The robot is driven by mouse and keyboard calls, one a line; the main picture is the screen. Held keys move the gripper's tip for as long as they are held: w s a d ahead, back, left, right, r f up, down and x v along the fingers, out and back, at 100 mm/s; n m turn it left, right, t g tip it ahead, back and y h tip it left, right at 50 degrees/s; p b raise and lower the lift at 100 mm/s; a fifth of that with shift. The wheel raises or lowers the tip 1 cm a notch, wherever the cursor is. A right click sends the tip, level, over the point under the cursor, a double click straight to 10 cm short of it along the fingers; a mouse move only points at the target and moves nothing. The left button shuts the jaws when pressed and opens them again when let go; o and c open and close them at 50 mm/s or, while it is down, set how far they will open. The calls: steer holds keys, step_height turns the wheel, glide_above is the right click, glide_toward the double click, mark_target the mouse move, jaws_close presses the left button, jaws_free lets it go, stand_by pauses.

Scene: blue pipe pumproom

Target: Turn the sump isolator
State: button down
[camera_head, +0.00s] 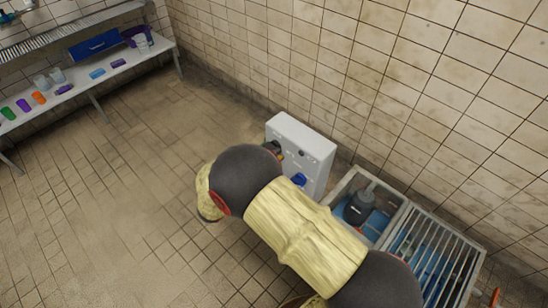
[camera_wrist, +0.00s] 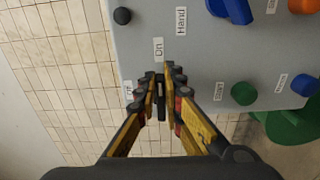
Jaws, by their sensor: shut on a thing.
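The grey control panel (camera_head: 303,133) stands against the tiled wall in the head view. Its face (camera_wrist: 210,60) fills the upper right of the wrist view. The isolator's dark handle (camera_wrist: 161,98) lies between my fingertips, pointing along the fingers. An "On" label (camera_wrist: 158,47) is just above it, and what appears to be an "Off" label (camera_wrist: 128,91) is to its left. My gripper (camera_wrist: 161,82) is shut on the handle. The fingers hide the handle's base. In the head view my arm covers most of the gripper and the isolator.
A blue selector (camera_wrist: 235,9) under "Hand", a green button (camera_wrist: 243,93), another blue control (camera_wrist: 304,85) and a black knob (camera_wrist: 122,16) sit nearby. Right of the panel is an open pit with a dark pump (camera_head: 358,206) and a grating (camera_head: 440,258). Floor at left is clear.

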steer(key=shift+f, duration=0.1)
stand_by(0.3)
steer(key=c, duration=1.9)
jaws_free()
steer(key=v, duration=1.2)
